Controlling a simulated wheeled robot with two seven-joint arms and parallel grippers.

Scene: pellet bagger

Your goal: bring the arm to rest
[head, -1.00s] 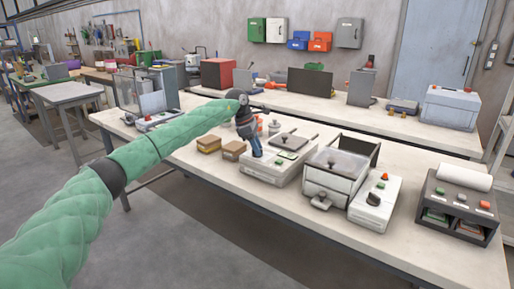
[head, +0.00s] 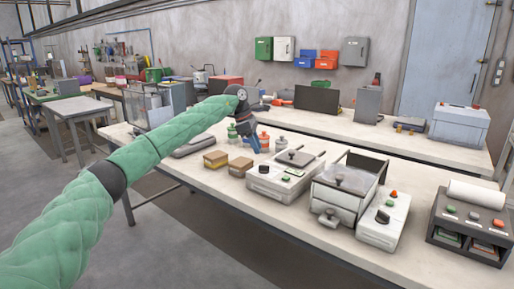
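My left arm, in a green quilted sleeve (head: 140,155), reaches in from the left over the long front table. Its dark wrist ends in my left gripper (head: 254,146), which points down with a blue part at its tip. The gripper is above the table, behind the white machine with the flat dark plate (head: 284,178) and near some small bottles (head: 264,141). I see nothing hanging from it, but the fingers are too small to tell open from shut. My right gripper is not in view.
On the front table (head: 215,188) stand two small brown boxes (head: 228,162), a lidded metal hopper machine (head: 345,185), a white button box (head: 383,220) and a dark control unit (head: 467,215). A back bench (head: 320,116) holds more equipment. The floor at the front left is clear.

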